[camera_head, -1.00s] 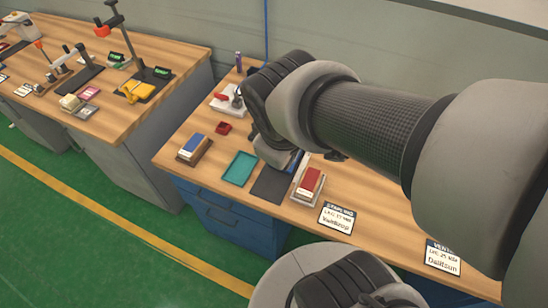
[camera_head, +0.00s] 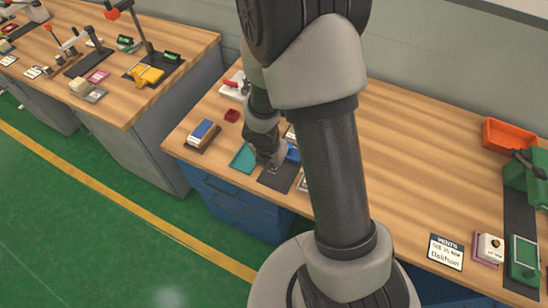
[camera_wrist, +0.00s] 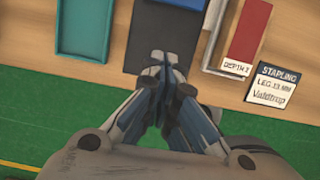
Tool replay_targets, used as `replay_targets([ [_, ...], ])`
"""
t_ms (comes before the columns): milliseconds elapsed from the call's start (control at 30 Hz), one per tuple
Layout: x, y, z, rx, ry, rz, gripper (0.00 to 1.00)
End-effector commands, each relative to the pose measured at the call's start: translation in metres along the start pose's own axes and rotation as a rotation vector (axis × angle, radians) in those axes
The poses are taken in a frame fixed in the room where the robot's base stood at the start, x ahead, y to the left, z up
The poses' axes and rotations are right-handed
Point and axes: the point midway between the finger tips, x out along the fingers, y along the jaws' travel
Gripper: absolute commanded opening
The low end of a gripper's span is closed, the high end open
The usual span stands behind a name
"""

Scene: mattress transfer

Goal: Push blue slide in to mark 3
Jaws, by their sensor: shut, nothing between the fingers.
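My gripper (camera_wrist: 166,62) is shut and empty over the dark mat (camera_wrist: 160,35) in the wrist view; in the head view the gripper (camera_head: 274,164) points down at the same mat (camera_head: 277,178). A blue part (camera_wrist: 182,3) shows at the top edge of the wrist view, ahead of the fingertips and apart from them in the picture. It also shows in the head view (camera_head: 293,154), just right of my gripper, partly hidden by my arm. I cannot tell whether it is the slide. No mark 3 is readable.
A teal tray (camera_wrist: 84,28) lies left of the mat. Right of it is a red block (camera_wrist: 247,32) with a "DEPTH 2" label, near a "STAPLING" card (camera_wrist: 272,88). A blue-topped block (camera_head: 201,131) sits farther left. The bench has free room behind and right of my arm.

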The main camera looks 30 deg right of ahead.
Motion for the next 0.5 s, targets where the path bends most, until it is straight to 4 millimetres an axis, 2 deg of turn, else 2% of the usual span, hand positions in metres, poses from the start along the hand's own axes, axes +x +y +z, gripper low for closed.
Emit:
replay_targets([
  [33,0.016,-0.001,-0.002,0.001,0.001,-0.002,0.0],
  [400,0.084,-0.001,-0.001,0.004,0.0,-0.002,0.0],
  [500,0.079,-0.001,0.018,0.009,-0.001,-0.002,0.0],
])
